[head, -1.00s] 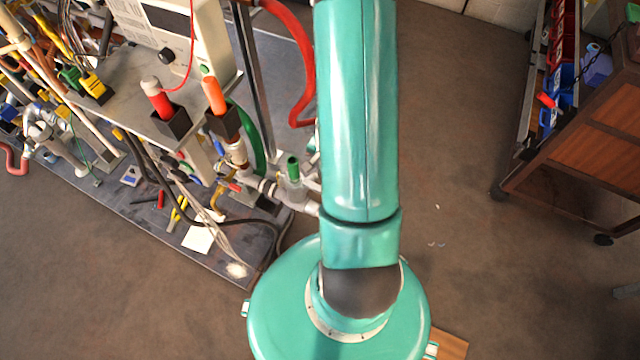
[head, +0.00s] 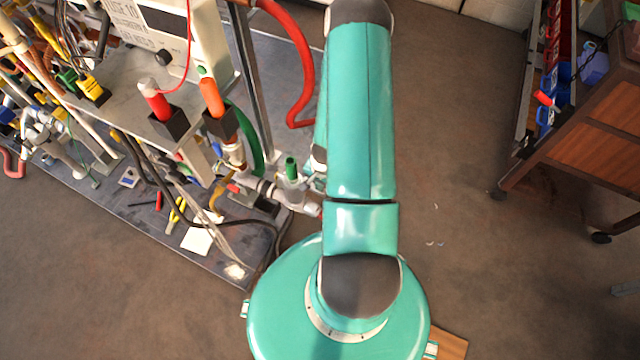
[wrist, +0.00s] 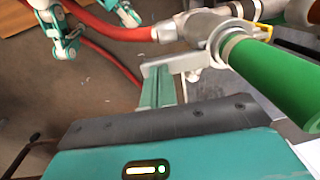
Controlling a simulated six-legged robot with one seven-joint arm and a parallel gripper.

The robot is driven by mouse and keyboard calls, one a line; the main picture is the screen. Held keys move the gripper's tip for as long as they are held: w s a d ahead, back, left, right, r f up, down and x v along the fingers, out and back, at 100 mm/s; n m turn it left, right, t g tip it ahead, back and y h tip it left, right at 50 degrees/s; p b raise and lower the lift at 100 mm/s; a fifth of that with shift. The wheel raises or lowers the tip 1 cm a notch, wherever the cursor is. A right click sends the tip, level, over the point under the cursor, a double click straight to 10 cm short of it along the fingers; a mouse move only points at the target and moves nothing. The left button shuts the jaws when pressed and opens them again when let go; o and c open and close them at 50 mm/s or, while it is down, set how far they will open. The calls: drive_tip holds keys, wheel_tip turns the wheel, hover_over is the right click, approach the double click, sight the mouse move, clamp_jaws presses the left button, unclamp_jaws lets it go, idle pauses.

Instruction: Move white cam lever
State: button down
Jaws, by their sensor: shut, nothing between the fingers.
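In the wrist view, my gripper (wrist: 172,66) shows as narrow teal fingers with pale grey tips. The fingers are together with nothing held. The tips are close below a grey metal pipe fitting (wrist: 205,27), and I cannot tell whether they touch it. A pale ring-shaped piece (wrist: 222,42) sits around the joint between the fitting and a thick green cylinder (wrist: 280,75). It may be part of the cam lever, but I cannot tell for sure.
In the head view, a bench rig (head: 105,80) with pipes and cables fills the left. A red hose (head: 300,75) loops beside my arm, and a red hose (wrist: 115,30) joins the fitting in the wrist view. A wooden cart (head: 590,140) stands right.

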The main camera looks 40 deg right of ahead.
drive_tip(key=shift+s+d+f+t, duration=0.1)
drive_tip(key=shift+s+f+t, duration=0.2)
drive_tip(key=shift+t, duration=0.1)
idle(0.6)
drive_tip(key=shift+s+d+f+t+y, duration=0.1)
drive_tip(key=shift+s+f+t+y, duration=0.2)
drive_tip(key=shift+t, duration=0.2)
drive_tip(key=shift+s+d+f+t+y, duration=0.1)
drive_tip(key=shift+s+f+t+y, duration=0.1)
drive_tip(key=shift+f+t, duration=0.4)
drive_tip(key=shift+s+d+f+t+y, duration=0.1)
drive_tip(key=shift+s+f+t+y, duration=0.1)
drive_tip(key=shift+f+t, duration=0.35)
drive_tip(key=shift+s+d+f+x, duration=0.15)
drive_tip(key=shift+s+x, duration=0.15)
drive_tip(key=shift+x, duration=1.15)
drive_tip(key=shift+s+f+x, duration=0.15)
drive_tip(key=shift+s+x, duration=0.1)
drive_tip(key=shift+x, duration=1.25)
drive_tip(key=shift+s+d+f+x, duration=0.15)
drive_tip(key=shift+s+x, duration=0.15)
drive_tip(key=shift+x, duration=1.15)
drive_tip(key=shift+a, duration=0.1)
